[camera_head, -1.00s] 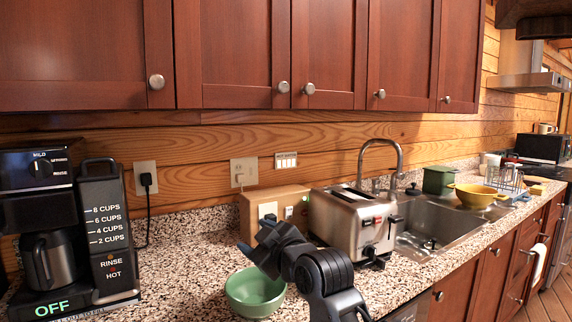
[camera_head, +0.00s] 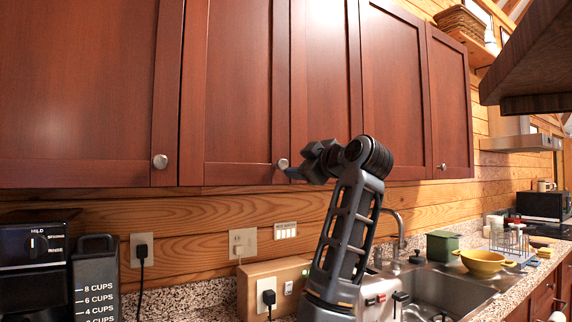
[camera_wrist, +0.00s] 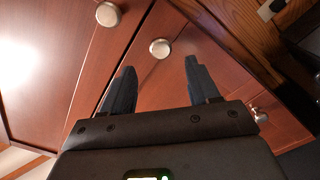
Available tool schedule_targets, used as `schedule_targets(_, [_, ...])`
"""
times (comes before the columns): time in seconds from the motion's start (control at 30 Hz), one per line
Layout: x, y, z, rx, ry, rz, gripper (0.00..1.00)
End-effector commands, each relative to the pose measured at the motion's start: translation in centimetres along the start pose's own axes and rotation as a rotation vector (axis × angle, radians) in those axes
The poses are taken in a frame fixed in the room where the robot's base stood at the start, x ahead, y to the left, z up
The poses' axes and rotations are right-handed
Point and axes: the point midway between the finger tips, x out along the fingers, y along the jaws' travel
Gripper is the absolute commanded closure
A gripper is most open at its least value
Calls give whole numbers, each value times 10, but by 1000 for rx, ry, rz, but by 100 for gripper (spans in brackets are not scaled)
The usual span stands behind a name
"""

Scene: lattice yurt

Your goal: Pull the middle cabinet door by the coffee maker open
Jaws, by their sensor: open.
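Red-brown upper cabinet doors run along the wall. The second door from the left (camera_head: 238,80), right of the coffee maker (camera_head: 32,262), is closed, with a round metal knob (camera_head: 283,163) at its lower right corner. My gripper (camera_head: 302,166) is raised at this knob, its fingers partly hidden by my wrist. In the wrist view my gripper (camera_wrist: 160,68) is open and empty; the knob (camera_wrist: 160,48) appears between and just beyond the fingertips. I cannot tell whether they touch it. The neighbouring door's knob (camera_wrist: 108,14) shows to its upper left.
The left door's knob (camera_head: 160,161) and a far right knob (camera_head: 441,167) show. A dark range hood (camera_head: 535,60) juts out at right.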

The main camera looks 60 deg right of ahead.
Motion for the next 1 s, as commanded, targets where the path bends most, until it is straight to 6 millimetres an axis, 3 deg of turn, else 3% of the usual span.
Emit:
schedule_targets(0.43, [62,0,-1,3,0,-2,40])
schedule_targets(0.83, [70,-1,0,2,0,0,40])
schedule_targets(1.0, [70,-1,0,2,0,-1,56])
